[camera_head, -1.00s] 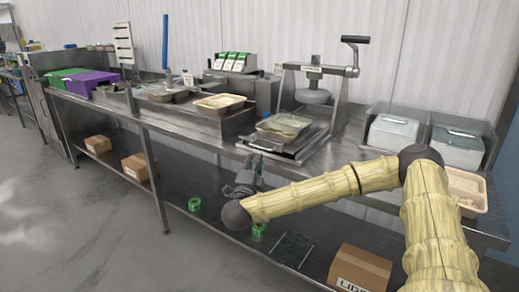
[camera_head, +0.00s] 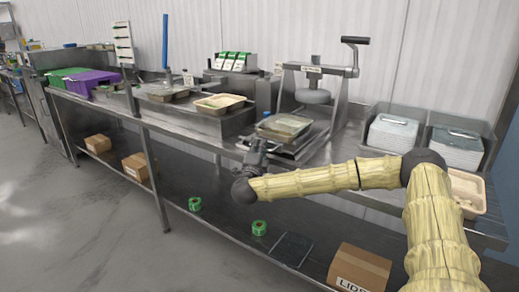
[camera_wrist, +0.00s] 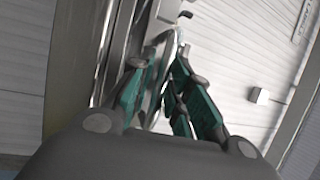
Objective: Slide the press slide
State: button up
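The press (camera_head: 337,95) stands on the steel bench, with a crank handle on top and a round grey press plate (camera_head: 313,96). Its metal press slide (camera_head: 308,141) extends out in front, carrying a clear-lidded container (camera_head: 283,124). My gripper (camera_head: 262,146) is at the front left end of the slide and hides its front handle; I cannot tell whether they touch. In the wrist view my gripper (camera_wrist: 168,72) has its two teal-padded fingers apart, with a narrow gap between them and metal parts beyond.
Stacked white lids (camera_head: 393,132) sit in a steel rack at right, with a tan tray (camera_head: 466,190) in front. Another tan tray (camera_head: 220,103) is left of the press. A cardboard box (camera_head: 360,268) and green rolls (camera_head: 259,228) lie on the lower shelf.

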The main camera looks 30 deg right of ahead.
grip_shut()
jog(key=shift+w+d+b, duration=0.1)
jog(key=shift+w+d, duration=0.2)
jog(key=shift+d, duration=0.4)
jog(key=shift+w+d+b, duration=0.1)
jog(key=shift+w+d, duration=0.2)
jog(key=shift+d, duration=0.4)
jog(key=shift+w+d+b, duration=0.1)
jog(key=shift+w+d, duration=0.2)
jog(key=shift+d, duration=0.4)
grip_release()
jog(key=v, duration=1.2)
